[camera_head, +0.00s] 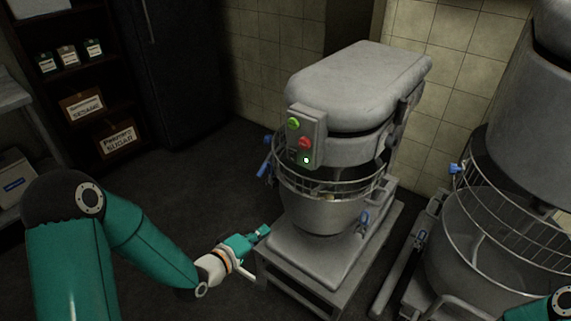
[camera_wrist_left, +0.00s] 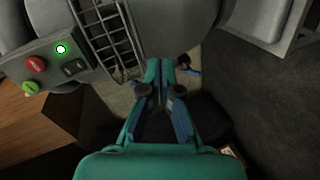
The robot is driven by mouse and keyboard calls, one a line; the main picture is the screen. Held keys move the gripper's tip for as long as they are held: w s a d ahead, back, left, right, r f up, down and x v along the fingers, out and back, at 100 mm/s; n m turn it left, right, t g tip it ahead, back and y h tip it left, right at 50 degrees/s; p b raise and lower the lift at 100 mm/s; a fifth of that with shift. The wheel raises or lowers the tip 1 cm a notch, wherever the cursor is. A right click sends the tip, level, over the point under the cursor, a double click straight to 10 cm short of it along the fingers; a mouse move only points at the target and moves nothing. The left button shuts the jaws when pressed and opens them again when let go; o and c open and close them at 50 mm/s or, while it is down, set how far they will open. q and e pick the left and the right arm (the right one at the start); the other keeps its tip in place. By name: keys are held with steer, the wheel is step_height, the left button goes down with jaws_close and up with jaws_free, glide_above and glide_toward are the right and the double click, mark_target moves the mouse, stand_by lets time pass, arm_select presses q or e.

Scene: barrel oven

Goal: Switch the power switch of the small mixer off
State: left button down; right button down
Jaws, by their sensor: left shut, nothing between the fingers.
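The small mixer (camera_head: 355,90) stands on a low metal stand, with a grey control box (camera_head: 316,122) on its front. The box has a green button, a red button and a lit green lamp (camera_head: 306,160). The dark power switch (camera_head: 291,155) is small here, left of the lamp. The left wrist view shows the switch (camera_wrist_left: 73,67) more clearly, beside the lit lamp (camera_wrist_left: 61,49); its position is hard to tell. My left gripper (camera_head: 264,231) is shut and empty, low in front of the mixer, below the box and apart from it. Its closed fingers (camera_wrist_left: 160,66) point away from the switch.
A wire guard (camera_head: 330,187) surrounds the mixer bowl, with a blue-handled lever (camera_head: 265,168) at its left. A larger mixer (camera_head: 530,130) stands close on the right. Shelves (camera_head: 95,75) with boxes stand at the back left. The floor left of the stand is clear.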

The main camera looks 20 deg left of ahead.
mark_target(292, 154)
arm_select(q)
step_height(292, 154, up, 12)
steer(key=a+n+t+h, duration=0.2)
steer(key=t, duration=0.2)
steer(key=shift+w+a+r+n+t, duration=0.15)
steer(key=shift+w+a+n+t, duration=0.15)
steer(key=shift+w, duration=0.05)
steer(key=p+x, duration=0.3)
steer(key=x, duration=1)
steer(key=shift+w+d, duration=0.25)
steer(key=shift+w, duration=0.2)
